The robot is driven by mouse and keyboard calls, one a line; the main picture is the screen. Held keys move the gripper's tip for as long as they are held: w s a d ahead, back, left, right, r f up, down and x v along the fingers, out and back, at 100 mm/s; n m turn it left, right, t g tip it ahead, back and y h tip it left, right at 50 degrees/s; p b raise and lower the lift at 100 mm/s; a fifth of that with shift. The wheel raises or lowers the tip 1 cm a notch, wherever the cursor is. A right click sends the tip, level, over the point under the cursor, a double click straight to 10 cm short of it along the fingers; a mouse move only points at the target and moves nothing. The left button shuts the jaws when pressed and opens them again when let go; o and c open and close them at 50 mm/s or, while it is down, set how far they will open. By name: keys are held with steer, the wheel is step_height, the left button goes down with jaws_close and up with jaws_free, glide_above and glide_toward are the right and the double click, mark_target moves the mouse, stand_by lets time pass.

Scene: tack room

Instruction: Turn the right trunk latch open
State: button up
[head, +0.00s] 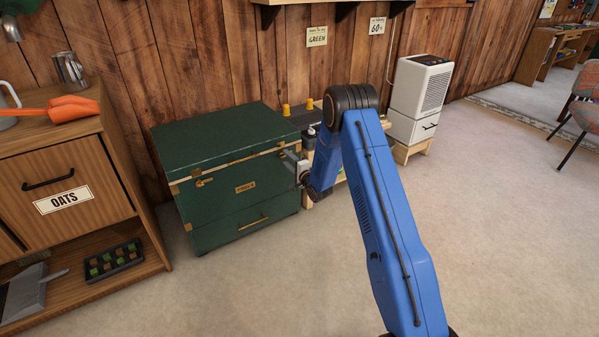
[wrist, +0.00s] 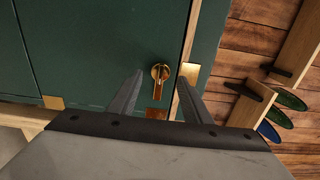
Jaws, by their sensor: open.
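The green trunk (head: 215,150) stands against the plank wall in the head view, with its lid down. Its left latch (head: 205,182) is a small brass piece on the front. The right latch (wrist: 160,72) shows in the wrist view as a round brass plate with a lever pointing down in that picture. My gripper (head: 288,158) is at the right end of the trunk's front in the head view. In the wrist view my gripper (wrist: 160,77) is open, with one finger on each side of the latch in the picture. I cannot tell whether either finger touches it.
A wooden cabinet labelled OATS (head: 70,180) stands left of the trunk. A low bench with yellow-topped items (head: 286,110) is behind my arm, and a white appliance (head: 422,85) stands farther right. The floor in front is clear.

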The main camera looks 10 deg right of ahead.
steer(key=v, duration=1.5)
steer(key=shift+s, duration=0.35)
steer(key=shift+d, duration=0.15)
step_height(320, 180, up, 13)
steer(key=s+d+n+g+h, duration=0.1)
steer(key=s+n+g+h, duration=0.1)
steer(key=n+h, duration=0.15)
steer(key=s+d+r+n+g+h, duration=0.2)
steer(key=s+r+n+g, duration=0.2)
steer(key=s+r, duration=0.75)
steer(key=s+a+r+n+g, duration=0.1)
steer(key=s+r+n+g, duration=0.1)
steer(key=s, duration=1.9)
steer(key=s+a+r+n+g, duration=0.1)
steer(key=s+r+n+g, duration=0.2)
steer(key=s, duration=1.8)
steer(key=shift+s+r+n+g, duration=0.2)
steer(key=shift+n+g, duration=0.5)
steer(key=shift+n, duration=0.35)
steer(key=shift+a, duration=0.1)
steer(key=shift+c, duration=0.4)
